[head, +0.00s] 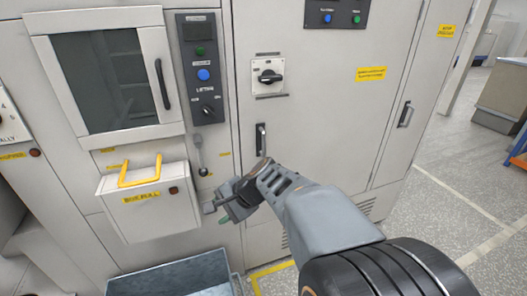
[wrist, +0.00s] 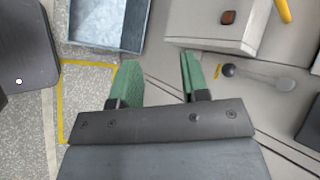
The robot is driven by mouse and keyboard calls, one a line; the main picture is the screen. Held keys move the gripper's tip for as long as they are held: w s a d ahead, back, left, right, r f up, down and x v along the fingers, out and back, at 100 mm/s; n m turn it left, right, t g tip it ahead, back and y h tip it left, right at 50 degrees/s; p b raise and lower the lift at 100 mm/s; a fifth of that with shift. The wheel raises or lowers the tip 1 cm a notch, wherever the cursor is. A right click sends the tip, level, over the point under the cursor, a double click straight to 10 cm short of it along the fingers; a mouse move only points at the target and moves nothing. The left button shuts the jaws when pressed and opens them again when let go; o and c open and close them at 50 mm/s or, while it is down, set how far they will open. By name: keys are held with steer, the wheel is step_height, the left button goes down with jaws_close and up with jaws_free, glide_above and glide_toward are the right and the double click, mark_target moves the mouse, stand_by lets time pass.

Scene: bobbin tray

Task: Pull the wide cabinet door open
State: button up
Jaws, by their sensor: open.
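The wide cabinet door (head: 330,115) is a light grey panel in the middle of the head view and looks shut. Its upright black handle (head: 261,140) is near its left edge, below a rotary switch. My gripper (head: 222,210) is below and left of the handle, in front of the cabinet's lower part, apart from the handle. In the wrist view my gripper (wrist: 158,72) shows two green fingers spread apart with nothing between them. The handle does not show in the wrist view.
A box with a yellow handle (head: 150,205) juts out left of my gripper. A blue-grey bin (head: 175,283) stands on the floor below, also in the wrist view (wrist: 80,35). A lever with a dark knob (wrist: 229,71) sticks out nearby. Open floor (head: 450,200) lies to the right.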

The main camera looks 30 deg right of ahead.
steer(key=w+d+m+t+b, duration=0.2)
steer(key=w+d+m+t, duration=0.35)
steer(key=d+m, duration=0.25)
steer(key=m+t+h+b, duration=0.3)
steer(key=m+t+h, duration=0.35)
steer(key=m, duration=0.75)
glide_toward(264, 154)
step_height(264, 154, up, 5)
steer(key=s, duration=0.3)
steer(key=shift+m+h, duration=0.3)
steer(key=shift+h, duration=0.15)
steer(key=shift+w+d+f, duration=0.1)
steer(key=shift+w, duration=3.3)
steer(key=shift+w+d+f, duration=0.1)
steer(key=shift+w, duration=3.3)
jaws_close()
